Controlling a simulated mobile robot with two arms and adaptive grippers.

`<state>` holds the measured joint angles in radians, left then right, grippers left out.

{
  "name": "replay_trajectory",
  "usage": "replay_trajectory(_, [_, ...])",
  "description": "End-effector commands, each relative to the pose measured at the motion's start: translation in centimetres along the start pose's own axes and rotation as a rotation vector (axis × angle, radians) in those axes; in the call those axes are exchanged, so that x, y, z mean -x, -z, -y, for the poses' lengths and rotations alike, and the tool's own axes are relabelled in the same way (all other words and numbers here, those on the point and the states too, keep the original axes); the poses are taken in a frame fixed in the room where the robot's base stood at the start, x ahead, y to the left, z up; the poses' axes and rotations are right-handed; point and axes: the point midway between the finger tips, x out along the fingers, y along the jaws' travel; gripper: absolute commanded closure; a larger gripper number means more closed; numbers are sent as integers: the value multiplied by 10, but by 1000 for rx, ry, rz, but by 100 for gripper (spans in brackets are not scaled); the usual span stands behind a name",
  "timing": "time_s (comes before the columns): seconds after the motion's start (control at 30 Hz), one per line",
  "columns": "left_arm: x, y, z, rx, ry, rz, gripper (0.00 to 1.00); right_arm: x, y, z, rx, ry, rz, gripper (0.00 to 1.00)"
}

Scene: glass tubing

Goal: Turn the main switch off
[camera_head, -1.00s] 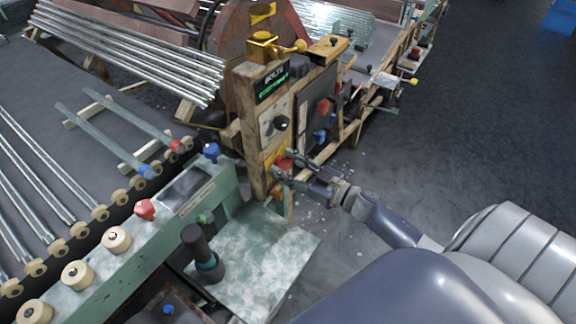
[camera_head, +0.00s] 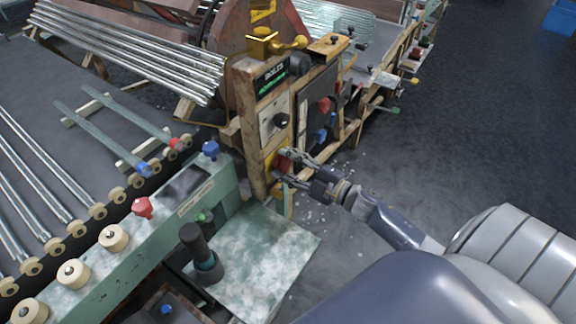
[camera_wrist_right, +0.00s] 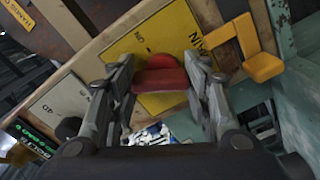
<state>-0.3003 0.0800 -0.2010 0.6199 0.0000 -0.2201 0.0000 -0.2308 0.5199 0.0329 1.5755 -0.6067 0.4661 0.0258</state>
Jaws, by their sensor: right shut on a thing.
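The main switch is a red knob (camera_wrist_right: 160,74) on a yellow plate (camera_wrist_right: 165,50) marked MAIN and ON. It sits low on the narrow face of the wooden control post, and it also shows partly in the head view (camera_head: 284,163). My right gripper (camera_wrist_right: 163,76) has one finger on each side of the red knob and is shut on it. In the head view my right gripper (camera_head: 281,166) reaches the post from the right. The fingers partly hide the knob and plate there. My left gripper is not in view.
A yellow bracket-like part (camera_wrist_right: 255,60) sits beside the plate. A black knob (camera_head: 281,121) and a green-lit display (camera_head: 271,78) are above the switch on the post. A green console (camera_head: 200,200) stands left of my gripper. Open floor (camera_head: 480,110) lies to the right.

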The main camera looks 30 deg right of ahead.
Motion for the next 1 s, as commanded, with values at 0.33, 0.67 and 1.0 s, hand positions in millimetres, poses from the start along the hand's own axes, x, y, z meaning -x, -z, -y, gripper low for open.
replay_trajectory(0.33, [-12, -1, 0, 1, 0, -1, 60, 0, 0, 2, 300, 0, -1, 79])
replay_trajectory(0.67, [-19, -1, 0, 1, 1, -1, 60, 0, 1, 1, 472, 0, 0, 79])
replay_trajectory(1.0, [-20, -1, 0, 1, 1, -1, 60, 0, 2, 1, 525, 0, -1, 79])
